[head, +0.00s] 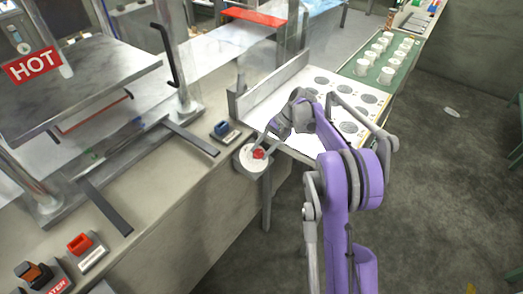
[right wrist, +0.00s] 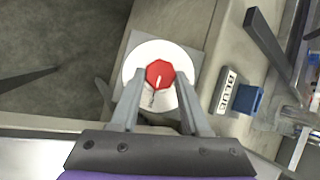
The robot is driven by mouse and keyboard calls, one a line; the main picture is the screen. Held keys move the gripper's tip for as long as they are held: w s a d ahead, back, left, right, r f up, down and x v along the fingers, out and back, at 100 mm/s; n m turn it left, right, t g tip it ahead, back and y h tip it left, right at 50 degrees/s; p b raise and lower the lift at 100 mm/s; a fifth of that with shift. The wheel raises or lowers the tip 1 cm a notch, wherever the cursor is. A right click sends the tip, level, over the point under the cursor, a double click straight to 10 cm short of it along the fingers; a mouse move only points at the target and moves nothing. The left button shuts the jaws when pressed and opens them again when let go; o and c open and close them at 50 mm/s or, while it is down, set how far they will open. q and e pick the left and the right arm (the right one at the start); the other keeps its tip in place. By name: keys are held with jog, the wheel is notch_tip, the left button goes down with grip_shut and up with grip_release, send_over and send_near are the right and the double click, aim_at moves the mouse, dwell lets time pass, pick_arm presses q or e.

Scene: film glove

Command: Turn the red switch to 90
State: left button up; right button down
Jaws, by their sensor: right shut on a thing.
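The red switch (head: 258,153) is a small red knob on a round white dial at the bench's front edge. My left gripper is not in view.
A blue switch (head: 221,129) sits beside the dial on the bench. Another red switch (head: 80,243) and an orange-black switch (head: 33,274) are at lower left. A press with a HOT sign (head: 33,65) stands left. White cups (head: 386,75) stand on a green surface at the back.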

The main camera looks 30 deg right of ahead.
dwell(0.3)
jog(key=shift+c, duration=1.9)
grip_release()
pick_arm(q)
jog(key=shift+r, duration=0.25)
pick_arm(e)
jog(key=v, duration=1.1)
jog(key=shift+f, duration=0.1)
